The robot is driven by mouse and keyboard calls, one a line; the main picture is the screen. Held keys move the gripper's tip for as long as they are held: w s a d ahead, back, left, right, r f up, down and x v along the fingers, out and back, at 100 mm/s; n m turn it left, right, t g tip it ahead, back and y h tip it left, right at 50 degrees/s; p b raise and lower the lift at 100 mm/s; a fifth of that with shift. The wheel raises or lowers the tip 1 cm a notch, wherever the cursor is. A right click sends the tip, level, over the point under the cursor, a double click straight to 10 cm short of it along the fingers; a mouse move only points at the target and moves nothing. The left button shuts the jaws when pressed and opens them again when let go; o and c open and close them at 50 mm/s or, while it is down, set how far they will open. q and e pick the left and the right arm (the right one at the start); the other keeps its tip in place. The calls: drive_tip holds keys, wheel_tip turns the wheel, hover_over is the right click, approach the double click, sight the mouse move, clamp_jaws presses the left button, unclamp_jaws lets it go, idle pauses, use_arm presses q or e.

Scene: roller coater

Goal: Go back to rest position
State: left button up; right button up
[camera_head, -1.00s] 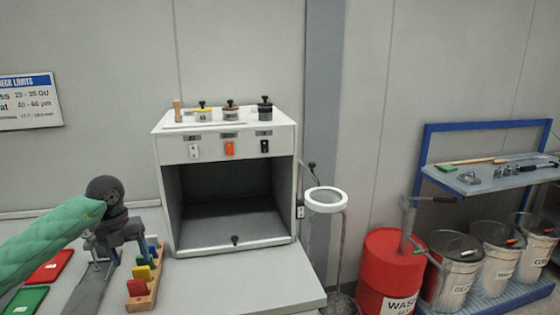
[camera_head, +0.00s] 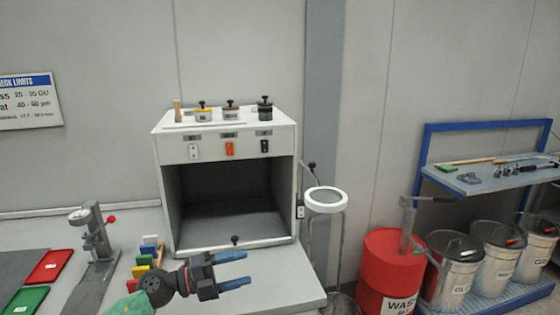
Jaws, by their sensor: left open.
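My left gripper (camera_head: 238,270) is in the lower middle of the head view, above the front of the grey bench. Its two blue-tipped fingers point right and stand apart with nothing between them. The green-sleeved arm comes in from the bottom left. The gripper is in front of the open white box cabinet (camera_head: 162,200) and right of the rack of coloured blocks (camera_head: 143,262), which its wrist partly hides. My right gripper is not in view.
A gauge stand (camera_head: 97,240), a red tray (camera_head: 50,267) and a green tray (camera_head: 27,300) are on the bench at left. A ring-shaped magnifier (camera_head: 326,198), a red waste drum (camera_head: 385,255) and several metal cans (camera_head: 456,270) stand to the right. The bench's front right is clear.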

use_arm(q)
drive_tip(key=s+a+f+n+t+y, duration=0.3)
drive_tip(key=a+f+n+t+y, duration=0.45)
drive_tip(key=n, duration=0.65)
drive_tip(key=s+a+f+n+t+y, duration=0.4)
drive_tip(key=f+n+y, duration=0.3)
drive_tip(key=n+y, duration=0.55)
drive_tip(key=s+f+n+g+h, duration=0.1)
drive_tip(key=s+f+n+g, duration=0.1)
drive_tip(key=s+f+g, duration=0.45)
drive_tip(key=s+f+n+g, duration=0.15)
drive_tip(key=s+f, duration=0.25)
drive_tip(key=s, duration=0.6)
drive_tip(key=s+f+n+g+h, duration=0.1)
drive_tip(key=s+f+g, duration=0.45)
drive_tip(key=s, duration=0.25)
drive_tip(key=s+d+f+g, duration=0.1)
drive_tip(key=s+d+f, duration=0.1)
drive_tip(key=f, duration=1.4)
drive_tip(key=s+d+f+g, duration=0.1)
drive_tip(key=s+d+f, duration=0.1)
drive_tip(key=f, duration=1.5)
drive_tip(key=shift+d+f+h, duration=0.2)
drive_tip(key=shift+d+h, duration=0.2)
